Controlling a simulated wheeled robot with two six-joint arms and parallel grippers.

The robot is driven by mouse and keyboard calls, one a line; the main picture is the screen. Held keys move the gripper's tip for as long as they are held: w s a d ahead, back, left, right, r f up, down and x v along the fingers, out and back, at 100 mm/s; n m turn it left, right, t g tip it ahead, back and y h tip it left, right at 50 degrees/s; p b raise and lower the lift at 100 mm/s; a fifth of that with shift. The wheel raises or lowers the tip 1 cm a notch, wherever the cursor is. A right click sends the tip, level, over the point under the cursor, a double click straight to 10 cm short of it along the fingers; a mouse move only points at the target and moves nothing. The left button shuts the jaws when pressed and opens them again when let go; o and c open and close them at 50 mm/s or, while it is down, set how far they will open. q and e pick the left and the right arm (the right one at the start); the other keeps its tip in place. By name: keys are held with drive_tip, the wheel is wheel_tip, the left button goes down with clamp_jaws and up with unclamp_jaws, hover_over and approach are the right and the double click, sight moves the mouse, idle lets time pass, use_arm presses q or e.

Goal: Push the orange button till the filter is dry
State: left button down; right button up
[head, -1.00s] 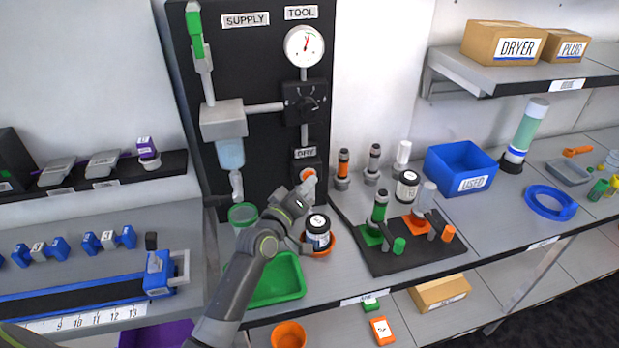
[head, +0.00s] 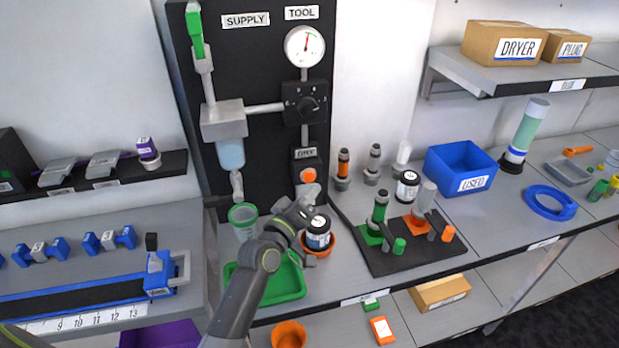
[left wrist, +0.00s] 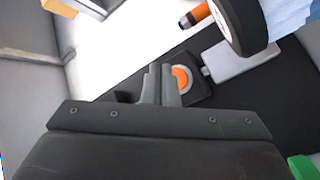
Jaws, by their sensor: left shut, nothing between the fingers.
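The orange button (head: 309,175) sits on a black box under the DRY label on the black panel. It also shows in the left wrist view (left wrist: 181,78), just right of my fingertips. My left gripper (head: 308,193) is shut and empty, just below the button; the button's face is uncovered in the head view. Its two fingers show together in the left wrist view (left wrist: 160,80). My right gripper is not in view.
A clear green-rimmed cup (head: 243,216) and a green tray (head: 289,289) are near my left arm. A black mat (head: 401,262) with several fittings lies right.

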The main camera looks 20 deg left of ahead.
use_arm(q)
drive_tip(key=shift+s+d, duration=0.55)
drive_tip(key=shift+s, duration=0.25)
drive_tip(key=shift+s+d, duration=0.5)
drive_tip(key=shift+s, duration=0.25)
